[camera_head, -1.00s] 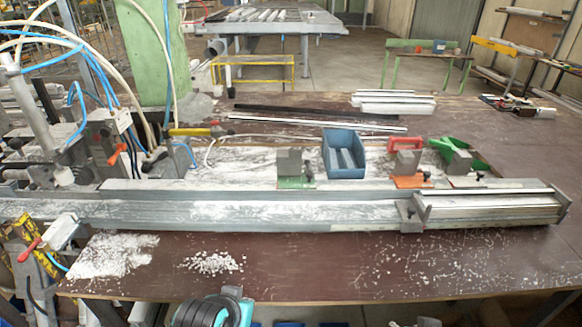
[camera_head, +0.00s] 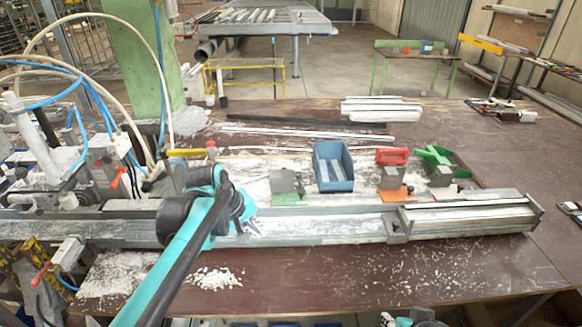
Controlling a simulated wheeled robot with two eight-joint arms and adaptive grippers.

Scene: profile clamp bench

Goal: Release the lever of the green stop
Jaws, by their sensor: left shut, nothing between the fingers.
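A grey block stop with a green lever (camera_head: 436,157) stands at the right of the bench's middle. Another grey block (camera_head: 284,181) sits on a green base (camera_head: 291,198) further left, just behind the long metal profile. I cannot tell which of the two is meant by the green stop. My left gripper (camera_head: 249,226) is shut and empty above the profile, left of and in front of the block on the green base, apart from it. The arm hides part of the profile.
A blue bin (camera_head: 333,167) stands between the stops, and an orange-based stop (camera_head: 397,194) with a red handle (camera_head: 392,156) beside the green lever. The metal profile (camera_head: 320,229) runs along the front. Clamps and hoses crowd the left. The brown bench front (camera_head: 420,268) is mostly clear.

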